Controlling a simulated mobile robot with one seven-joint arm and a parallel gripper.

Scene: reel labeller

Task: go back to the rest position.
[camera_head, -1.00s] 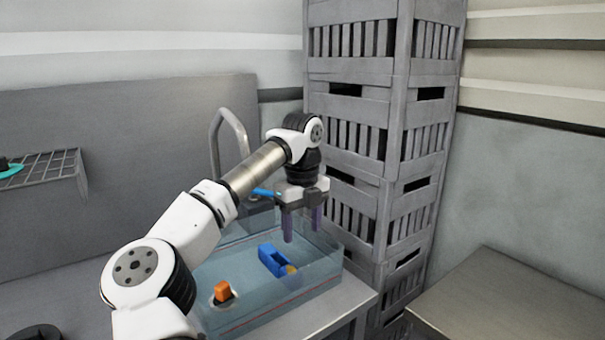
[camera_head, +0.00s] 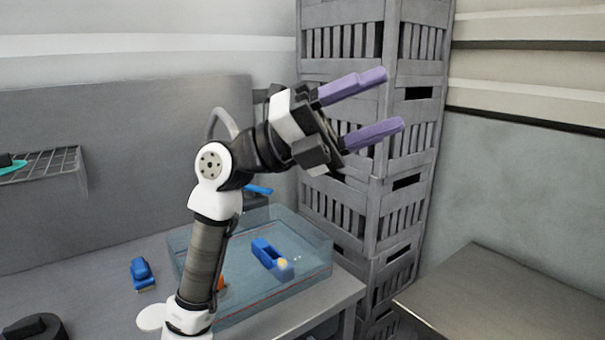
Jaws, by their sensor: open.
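My gripper (camera_head: 385,106) is raised above the clear blue bin and points to the right, in front of the stacked crates. Its two purple fingers are apart, with nothing between them. My arm stands upright from the bottom of the view, in front of the bin's left part. The clear bin (camera_head: 318,262) sits on the table. A blue tape dispenser (camera_head: 270,257) lies in it. An orange thing (camera_head: 221,284) in the bin is mostly hidden behind my arm.
Tall grey crates (camera_head: 345,150) stand behind the bin. A blue tool (camera_head: 141,271) lies on the table left of my arm. A black round thing (camera_head: 36,328) is at the lower left. A wire shelf (camera_head: 45,165) hangs at left. A bare metal table (camera_head: 500,300) is at right.

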